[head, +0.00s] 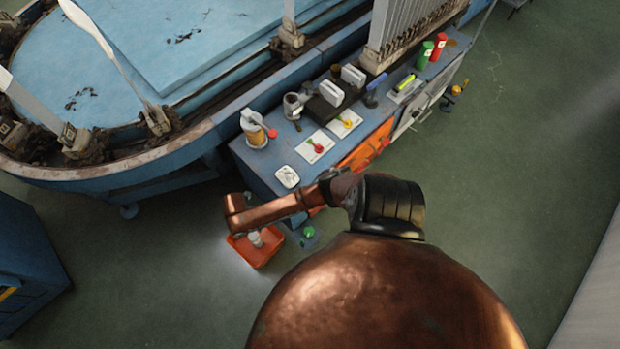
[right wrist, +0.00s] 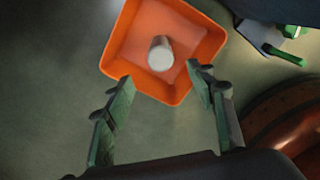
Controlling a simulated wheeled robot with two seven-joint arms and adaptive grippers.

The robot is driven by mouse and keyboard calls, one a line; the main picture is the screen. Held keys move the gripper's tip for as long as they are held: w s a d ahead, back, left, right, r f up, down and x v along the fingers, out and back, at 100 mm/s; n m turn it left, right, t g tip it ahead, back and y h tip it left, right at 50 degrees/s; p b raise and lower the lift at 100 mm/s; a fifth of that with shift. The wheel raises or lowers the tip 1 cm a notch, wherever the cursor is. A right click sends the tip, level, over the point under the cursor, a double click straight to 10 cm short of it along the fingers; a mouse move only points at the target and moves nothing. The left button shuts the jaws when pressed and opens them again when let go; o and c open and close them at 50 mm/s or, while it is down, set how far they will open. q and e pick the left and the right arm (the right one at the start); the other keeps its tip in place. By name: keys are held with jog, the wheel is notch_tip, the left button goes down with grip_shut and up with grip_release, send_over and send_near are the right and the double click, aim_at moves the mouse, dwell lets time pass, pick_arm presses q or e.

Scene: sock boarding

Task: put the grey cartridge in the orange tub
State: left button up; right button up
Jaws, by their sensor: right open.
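The orange tub (head: 262,259) is on the green floor below the front left end of the blue bench. It also shows in the right wrist view (right wrist: 127,40). The grey cartridge, a pale cylinder (right wrist: 160,54), appears inside the tub, apart from the fingers; it also shows in the head view (head: 255,239). I cannot tell whether it rests on the tub's bottom. My right gripper (right wrist: 160,74) is open and empty, its fingertips over the tub's near side. In the head view my copper arm hides the right gripper. My left gripper is in neither view.
The blue bench (head: 262,168) carries several items, including white cards with red and yellow knobs and an orange jar (head: 255,130). A green-topped object (head: 309,232) is beside the tub. A blue cabinet (head: 25,265) is at the left.

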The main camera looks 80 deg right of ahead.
jog(key=s+a+f+m+y, duration=0.1)
jog(key=s+a+m, duration=0.3)
jog(key=s, duration=0.5)
jog(key=s+a+f+m+y, duration=0.1)
jog(key=s+a+m, duration=0.3)
jog(key=s, duration=0.6)
jog(key=s+d+r+m, duration=0.2)
jog(key=s+r+m, duration=0.1)
jog(key=s+m, duration=0.3)
jog(key=s+d+r+m+h, duration=0.1)
jog(key=s+d+r+m, duration=0.1)
jog(key=s+r+m, duration=0.2)
jog(key=s+m, duration=0.3)
jog(key=s, duration=0.3)
jog(key=shift+d+h, duration=0.3)
jog(key=shift+d, duration=0.05)
jog(key=shift+s, duration=0.1)
jog(key=shift+c, duration=0.5)
